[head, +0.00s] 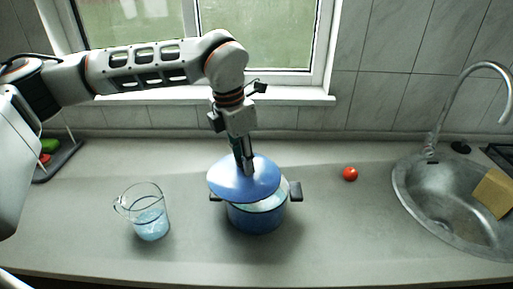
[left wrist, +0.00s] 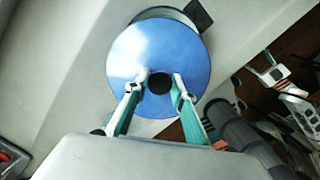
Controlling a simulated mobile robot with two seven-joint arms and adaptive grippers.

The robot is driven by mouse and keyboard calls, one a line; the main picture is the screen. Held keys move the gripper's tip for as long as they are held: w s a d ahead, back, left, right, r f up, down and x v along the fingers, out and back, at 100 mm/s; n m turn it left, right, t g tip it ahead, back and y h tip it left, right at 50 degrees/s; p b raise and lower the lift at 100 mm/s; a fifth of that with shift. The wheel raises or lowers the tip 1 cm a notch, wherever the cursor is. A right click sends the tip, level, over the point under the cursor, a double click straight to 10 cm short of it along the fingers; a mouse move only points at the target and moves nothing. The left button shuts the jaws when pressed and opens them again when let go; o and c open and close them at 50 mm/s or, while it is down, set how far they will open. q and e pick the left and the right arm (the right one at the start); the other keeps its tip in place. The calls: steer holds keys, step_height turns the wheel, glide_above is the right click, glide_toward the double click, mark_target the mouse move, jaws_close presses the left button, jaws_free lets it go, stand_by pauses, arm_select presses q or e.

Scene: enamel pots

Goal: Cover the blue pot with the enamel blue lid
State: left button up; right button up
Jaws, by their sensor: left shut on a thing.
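The blue pot (head: 256,217) stands on the counter in the middle of the head view, with dark handles at its left and right. The blue enamel lid (head: 230,185) is over the pot, shifted to the left and tilted, so part of the pot's pale inside and rim shows at the right. My left gripper (head: 247,170) comes down from above and is shut on the lid's knob. In the left wrist view the gripper (left wrist: 160,84) has its fingers at both sides of the dark knob (left wrist: 159,83), and the lid (left wrist: 155,50) hides most of the pot.
A glass jug (head: 150,215) with bluish liquid stands left of the pot. A tomato (head: 350,173) lies to the right. A sink (head: 455,205) with a tap (head: 470,75) is at the far right. A dark tray (head: 62,158) with vegetables is at the far left.

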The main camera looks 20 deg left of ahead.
mark_target(257, 163)
arm_select(q)
steer(key=n, duration=0.2)
steer(key=w+d+n, duration=0.1)
steer(key=n, duration=0.1)
steer(key=n+y+p, duration=0.1)
steer(key=n, duration=0.1)
steer(key=shift+w+d+r, duration=0.2)
steer(key=shift+d+r, duration=0.05)
steer(key=shift+r, duration=0.15)
steer(key=n, duration=0.3)
steer(key=shift+w+d+r, duration=0.1)
steer(key=shift+w+d, duration=0.2)
steer(key=shift+w, duration=0.1)
steer(key=n, duration=0.2)
steer(key=n+y, duration=0.1)
steer(key=shift+w+d+p, duration=0.25)
steer(key=shift+w+p, duration=0.05)
steer(key=shift+p, duration=0.1)
steer(key=shift+b, duration=0.35)
